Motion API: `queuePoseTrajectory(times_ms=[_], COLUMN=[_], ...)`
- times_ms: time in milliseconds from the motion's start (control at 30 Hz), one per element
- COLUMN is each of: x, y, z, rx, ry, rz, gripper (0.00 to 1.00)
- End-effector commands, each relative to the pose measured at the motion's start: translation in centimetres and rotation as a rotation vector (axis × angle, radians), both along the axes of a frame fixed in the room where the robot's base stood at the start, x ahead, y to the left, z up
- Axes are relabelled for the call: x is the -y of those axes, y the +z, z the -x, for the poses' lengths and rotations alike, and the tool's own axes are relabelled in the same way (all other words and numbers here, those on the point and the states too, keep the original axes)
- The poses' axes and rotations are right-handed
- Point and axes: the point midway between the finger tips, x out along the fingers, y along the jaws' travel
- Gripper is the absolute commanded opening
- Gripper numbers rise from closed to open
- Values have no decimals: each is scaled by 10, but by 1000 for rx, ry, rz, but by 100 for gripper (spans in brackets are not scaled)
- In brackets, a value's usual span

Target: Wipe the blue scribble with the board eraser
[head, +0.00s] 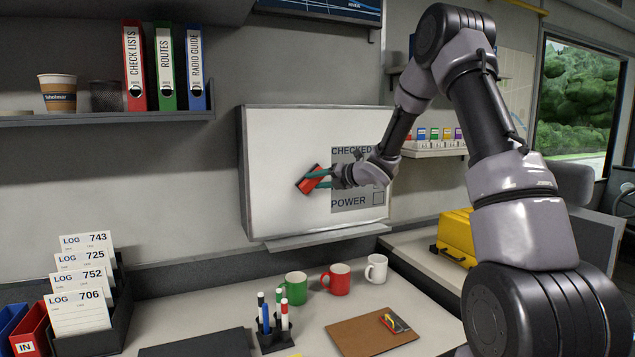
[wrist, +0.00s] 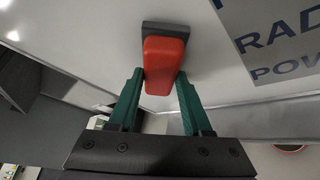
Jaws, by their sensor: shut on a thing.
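My gripper (head: 319,179) is in front of the whiteboard (head: 280,150), with its green fingers shut on the red board eraser (head: 309,180). In the wrist view my gripper (wrist: 162,84) holds the red eraser (wrist: 165,62) between its fingertips, and the eraser's dark pad (wrist: 170,30) faces the white board surface. The pad is at or very near the board; I cannot tell whether it touches. No blue scribble shows on the visible board in either view; the eraser and my arm hide part of it.
A printed checklist panel (head: 350,202) is on the board's right part. A ledge (head: 325,236) runs below the board. On the desk are green (head: 296,289), red (head: 337,280) and white (head: 377,268) mugs, a pen holder (head: 274,335) and a clipboard (head: 365,337). A shelf (head: 60,120) is at upper left.

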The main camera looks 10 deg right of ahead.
Motion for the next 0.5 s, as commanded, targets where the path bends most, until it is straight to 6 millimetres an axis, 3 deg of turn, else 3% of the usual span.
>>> queuePoseTrajectory(times_ms=[300, 500], x=[-30, -36], y=[2, 2], z=[9, 11], rx=[4, 3], ry=[8, 6], rz=[-2, -3], gripper=[5, 5])
